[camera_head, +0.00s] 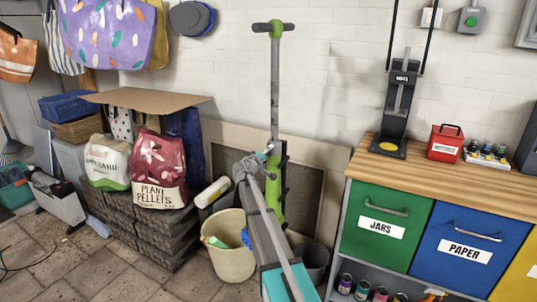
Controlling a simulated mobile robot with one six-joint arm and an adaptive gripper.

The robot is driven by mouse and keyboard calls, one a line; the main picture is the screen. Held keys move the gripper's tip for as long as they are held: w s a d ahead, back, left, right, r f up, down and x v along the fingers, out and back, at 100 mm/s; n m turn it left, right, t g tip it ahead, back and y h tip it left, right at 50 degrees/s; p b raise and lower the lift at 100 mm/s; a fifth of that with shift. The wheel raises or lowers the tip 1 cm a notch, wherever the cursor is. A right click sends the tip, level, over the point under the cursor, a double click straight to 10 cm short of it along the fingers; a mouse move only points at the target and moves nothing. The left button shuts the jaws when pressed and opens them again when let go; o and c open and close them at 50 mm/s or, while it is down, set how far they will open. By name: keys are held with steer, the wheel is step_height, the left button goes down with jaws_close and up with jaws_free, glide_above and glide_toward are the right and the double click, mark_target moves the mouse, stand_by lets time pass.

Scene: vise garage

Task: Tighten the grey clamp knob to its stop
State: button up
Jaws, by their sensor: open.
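A scooter with a green body (278,200) stands upright against the wall. Its grey stem (275,95) rises to a dark handlebar (273,28) with a green part at the middle. My grey arm reaches up from the bottom of the picture, and my gripper (267,154) is close to the lower stem, just above the green body. The gripper is small and partly lost among the arm joints; it is open. I cannot make out the grey clamp knob; my gripper and wrist cover part of that area. I cannot tell whether the gripper touches the scooter.
A cream bucket (229,262) and a dark bin (314,262) stand beside my arm. Bags of plant pellets (158,170) rest on stacked blocks at left. At right, a wooden workbench (372,163) carries a black press (396,112) and a red box (445,144).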

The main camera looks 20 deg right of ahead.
steer(key=shift+s+a, duration=0.1)
steer(key=v, duration=1.1)
steer(key=shift+s+a, duration=0.25)
steer(key=shift+a, duration=0.05)
steer(key=shift+f, duration=0.1)
steer(key=s+a+f+m+g+y, duration=0.2)
steer(key=s+f+g+y, duration=0.1)
steer(key=s+f, duration=0.55)
steer(key=s+a+f+m+g+y, duration=0.1)
steer(key=s+a+f+g+y, duration=0.3)
steer(key=s, duration=0.7)
steer(key=s+a+f+n+g+y, duration=0.1)
steer(key=s+a+f+g+y, duration=0.15)
steer(key=s+a+y, duration=0.4)
steer(key=s+a+f+g+y, duration=0.1)
steer(key=s+a+f, duration=0.25)
steer(key=s, duration=0.55)
step_height(320, 180, up, 24)
steer(key=p, duration=2.3)
steer(key=shift+w+a+f, duration=0.15)
steer(key=shift+w+a, duration=0.2)
steer(key=shift+a, duration=0.05)
